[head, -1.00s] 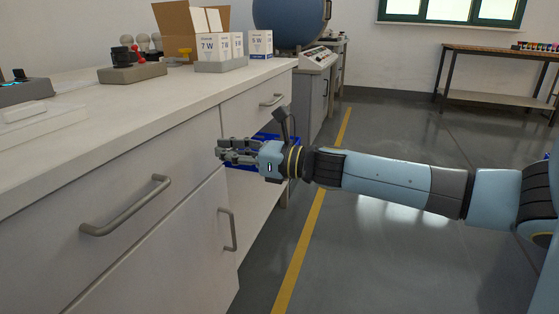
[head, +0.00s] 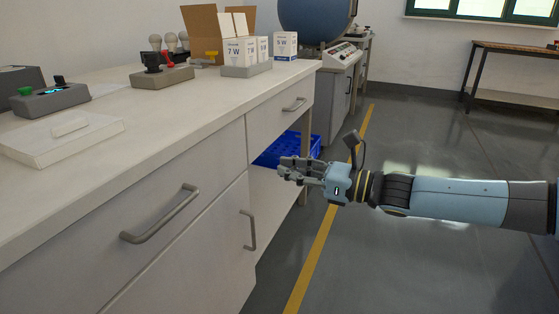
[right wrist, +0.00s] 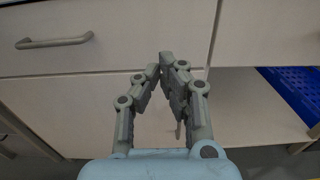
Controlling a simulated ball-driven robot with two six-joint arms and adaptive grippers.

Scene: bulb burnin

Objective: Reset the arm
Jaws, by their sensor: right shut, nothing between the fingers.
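My right arm (head: 455,200) reaches in from the right in the head view. Its gripper (head: 284,168) is shut and empty, in the air in front of the white counter's drawers and door. In the right wrist view the gripper's fingertips (right wrist: 166,58) are close together, with the pale drawer fronts behind them. My left gripper is not in view.
The white counter (head: 190,131) fills the left, with handles (head: 160,215) sticking out. On it stand boxed bulbs (head: 240,52), a cardboard box (head: 200,22) and grey devices (head: 50,98). A blue crate (head: 268,158) sits on a low shelf.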

